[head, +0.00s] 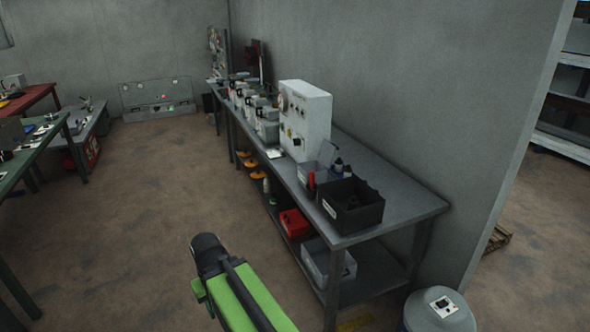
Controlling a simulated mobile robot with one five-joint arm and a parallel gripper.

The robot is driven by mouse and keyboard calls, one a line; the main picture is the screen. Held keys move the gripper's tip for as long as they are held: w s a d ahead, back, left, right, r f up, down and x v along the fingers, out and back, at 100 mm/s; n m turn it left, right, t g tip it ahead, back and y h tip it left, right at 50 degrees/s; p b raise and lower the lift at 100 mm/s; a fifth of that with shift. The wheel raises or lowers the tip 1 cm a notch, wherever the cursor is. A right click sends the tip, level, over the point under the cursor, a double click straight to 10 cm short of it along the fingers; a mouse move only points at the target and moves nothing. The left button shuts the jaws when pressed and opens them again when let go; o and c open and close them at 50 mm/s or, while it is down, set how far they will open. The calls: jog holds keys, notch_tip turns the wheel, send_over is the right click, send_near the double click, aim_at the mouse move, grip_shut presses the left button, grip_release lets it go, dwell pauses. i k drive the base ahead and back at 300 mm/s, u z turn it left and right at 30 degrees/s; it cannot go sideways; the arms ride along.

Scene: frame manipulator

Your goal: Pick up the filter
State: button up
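I cannot make out which object is the filter from this distance. Small items stand on the long grey workbench (405,205) along the wall, among them dark blue bottles (338,167) and a red item (311,180) beside a clear grey bin (318,168). A black bin (350,206) stands at the bench's near end; its contents are too dark to tell. My green and black arm shows at the bottom centre, over the floor left of the bench and apart from it. My gripper's fingers do not show.
A white control cabinet (305,120) stands mid-bench. The lower shelf holds a red box (294,223) and a grey bin (328,262). A grey drum (440,312) stands at bottom right. Green (40,145) and red (30,98) tables stand left. The floor (150,190) between is clear.

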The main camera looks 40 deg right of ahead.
aim_at(338, 170)
jog(key=u, duration=0.2)
jog(key=i, duration=1.75)
jog(key=z, duration=1.15)
jog(key=i, duration=1)
